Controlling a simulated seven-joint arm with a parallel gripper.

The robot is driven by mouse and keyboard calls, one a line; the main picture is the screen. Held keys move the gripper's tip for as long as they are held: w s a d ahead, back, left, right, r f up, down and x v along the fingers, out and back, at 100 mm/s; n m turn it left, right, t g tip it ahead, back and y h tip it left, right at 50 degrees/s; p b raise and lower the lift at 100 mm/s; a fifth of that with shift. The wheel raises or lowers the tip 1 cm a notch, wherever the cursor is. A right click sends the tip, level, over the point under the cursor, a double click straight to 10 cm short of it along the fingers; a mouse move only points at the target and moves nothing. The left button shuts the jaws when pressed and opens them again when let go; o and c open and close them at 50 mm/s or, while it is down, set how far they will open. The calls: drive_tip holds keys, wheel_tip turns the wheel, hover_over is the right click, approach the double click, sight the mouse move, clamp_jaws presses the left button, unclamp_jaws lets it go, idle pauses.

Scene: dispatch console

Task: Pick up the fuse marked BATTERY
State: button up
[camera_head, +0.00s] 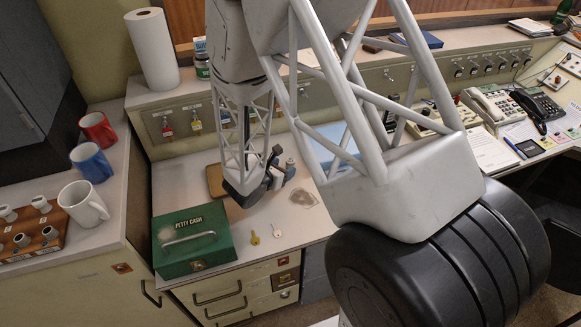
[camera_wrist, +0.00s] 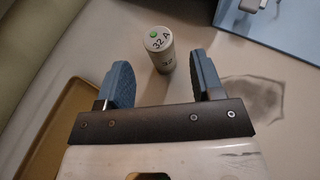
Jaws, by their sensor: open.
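A pale grey cylinder (camera_wrist: 160,50) with a green dot on top and the marking "32 A" stands on the worktop in the wrist view. It looks like a fuse; I cannot read BATTERY on it. My gripper (camera_wrist: 161,68) is open, its two blue-grey fingers on either side of the cylinder's line, with the cylinder at or just beyond the fingertips. I cannot tell whether they touch. In the head view my gripper (camera_head: 279,171) is low over the worktop behind the green cash box.
A green PETTY CASH box (camera_head: 190,240), two keys (camera_head: 265,236) and a tan tray (camera_head: 215,181) lie near my gripper. A wooden rack (camera_head: 30,232) with several cylindrical pieces and three mugs (camera_head: 83,204) stand left. A blue panel (camera_wrist: 285,22) lies beyond. Phones (camera_head: 537,104) stand right.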

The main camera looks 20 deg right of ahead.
sight(292, 159)
drive_tip(key=shift+x, duration=2.35)
drive_tip(key=c, duration=1)
drive_tip(key=shift+r, duration=0.1)
drive_tip(key=shift+r, duration=1.05)
drive_tip(key=shift+s+r, duration=0.35)
drive_tip(key=shift+r, duration=0.35)
drive_tip(key=s, duration=0.5)
drive_tip(key=s+a+r, duration=0.1)
drive_tip(key=s, duration=0.9)
drive_tip(key=shift+s+a+r, duration=0.15)
drive_tip(key=shift+s+a, duration=0.05)
drive_tip(key=shift+a, duration=0.05)
